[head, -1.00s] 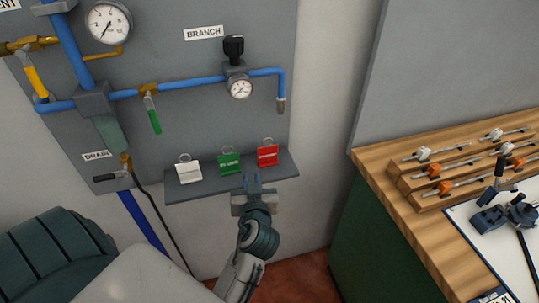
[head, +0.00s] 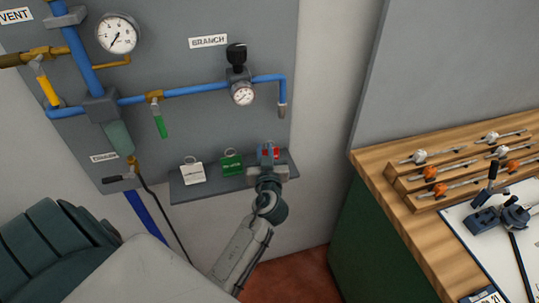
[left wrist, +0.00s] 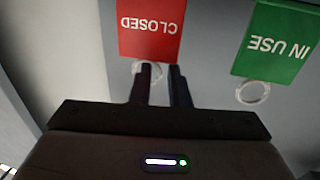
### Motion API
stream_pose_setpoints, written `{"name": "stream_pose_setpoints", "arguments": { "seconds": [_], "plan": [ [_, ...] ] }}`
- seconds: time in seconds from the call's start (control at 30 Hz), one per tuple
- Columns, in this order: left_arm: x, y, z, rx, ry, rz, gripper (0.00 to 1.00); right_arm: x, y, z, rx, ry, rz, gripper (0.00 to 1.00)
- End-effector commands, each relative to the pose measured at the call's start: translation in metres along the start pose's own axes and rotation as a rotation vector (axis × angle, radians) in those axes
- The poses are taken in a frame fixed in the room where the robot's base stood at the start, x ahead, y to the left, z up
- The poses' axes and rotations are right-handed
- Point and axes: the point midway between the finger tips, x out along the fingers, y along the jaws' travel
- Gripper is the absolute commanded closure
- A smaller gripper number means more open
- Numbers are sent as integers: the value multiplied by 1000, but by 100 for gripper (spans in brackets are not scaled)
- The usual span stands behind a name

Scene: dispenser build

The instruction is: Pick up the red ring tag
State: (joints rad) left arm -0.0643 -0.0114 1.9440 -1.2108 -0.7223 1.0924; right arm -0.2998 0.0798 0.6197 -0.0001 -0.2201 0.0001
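The red ring tag (head: 276,151) stands at the right end of a grey shelf (head: 207,190) on the wall panel, partly hidden by my left gripper in the head view. In the left wrist view the red tag (left wrist: 152,28) reads "CLOSED" upside down, with its metal ring (left wrist: 156,70) toward my fingers. My left gripper (head: 268,150) is in front of this tag. In the left wrist view the left gripper (left wrist: 163,72) has a narrow gap between its fingers; one finger overlaps the ring. I see no clear grip on it. My right gripper is not in view.
A green tag (head: 232,163) reading "IN USE" and a white tag (head: 192,173) stand left of the red one. Blue pipes (head: 195,90) and gauges are above. A wooden bench (head: 400,215) with racks is at the right.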

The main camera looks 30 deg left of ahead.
Motion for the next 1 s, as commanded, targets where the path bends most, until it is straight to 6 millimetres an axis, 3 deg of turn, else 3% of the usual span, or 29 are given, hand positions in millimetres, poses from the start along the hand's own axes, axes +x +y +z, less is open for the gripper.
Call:
{"name": "stream_pose_setpoints", "arguments": {
  "seconds": [0.1, 0.3, 0.53, 0.57, 0.63, 1.0],
  "plan": [
    [17, 0, -6, 4, 2, 0, 84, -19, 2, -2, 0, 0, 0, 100],
    [37, 0, -3, 1, 1, 0, 84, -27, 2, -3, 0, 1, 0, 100],
    [38, 0, -1, 0, 1, 0, 84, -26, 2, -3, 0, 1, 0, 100],
    [38, 0, -1, 0, 1, 0, 86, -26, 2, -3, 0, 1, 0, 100],
    [38, 0, -1, 0, 1, 0, 100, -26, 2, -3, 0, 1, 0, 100],
    [38, 1, -1, 0, 1, 0, 100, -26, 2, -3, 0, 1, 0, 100]
  ]
}}
